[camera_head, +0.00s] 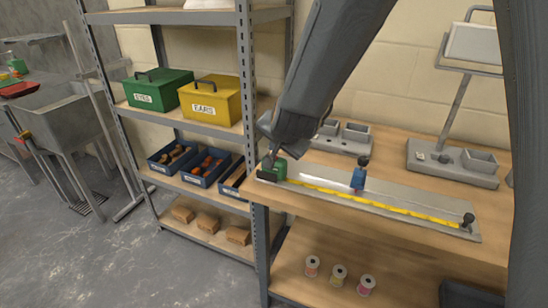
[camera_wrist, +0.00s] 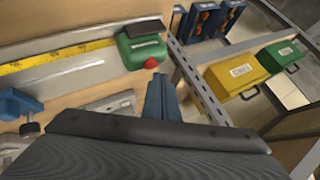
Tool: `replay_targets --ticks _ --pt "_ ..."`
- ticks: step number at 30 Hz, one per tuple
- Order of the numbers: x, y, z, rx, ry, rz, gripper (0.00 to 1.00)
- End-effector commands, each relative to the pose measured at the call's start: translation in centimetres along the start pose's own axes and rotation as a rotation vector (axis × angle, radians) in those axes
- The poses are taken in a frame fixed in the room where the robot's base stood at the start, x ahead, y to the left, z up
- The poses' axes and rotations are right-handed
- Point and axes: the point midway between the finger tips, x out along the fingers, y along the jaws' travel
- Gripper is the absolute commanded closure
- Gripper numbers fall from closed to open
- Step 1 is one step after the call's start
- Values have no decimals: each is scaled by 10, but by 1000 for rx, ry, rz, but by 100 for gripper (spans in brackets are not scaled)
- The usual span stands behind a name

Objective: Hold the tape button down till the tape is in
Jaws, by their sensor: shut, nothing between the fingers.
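The tape measure (camera_head: 274,168) is a green case with a dark end block, at the left end of a metal board (camera_head: 330,184) on the wooden bench. Its yellow tape (camera_head: 390,207) lies pulled out along the board toward a dark post (camera_head: 468,220) at the right end. In the wrist view the green case (camera_wrist: 140,48) shows a red button (camera_wrist: 151,63) on its near side. My gripper (camera_wrist: 160,82) is shut and empty, its fingertips close to the button. I cannot tell whether they touch it. In the head view my arm partly hides the gripper.
Grey fixtures (camera_head: 455,165) stand behind the board. A metal shelf rack at left holds a green box (camera_head: 158,88), a yellow box (camera_head: 211,100) and blue bins (camera_head: 206,167). Spools (camera_head: 338,275) sit on the shelf below the bench.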

Motion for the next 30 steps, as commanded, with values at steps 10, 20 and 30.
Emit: replay_targets --ticks 10,20,30 --pt "5 4 4 0 0 0 100" --pt "6 4 4 0 0 0 100" --pt "8 6 6 0 0 0 100"
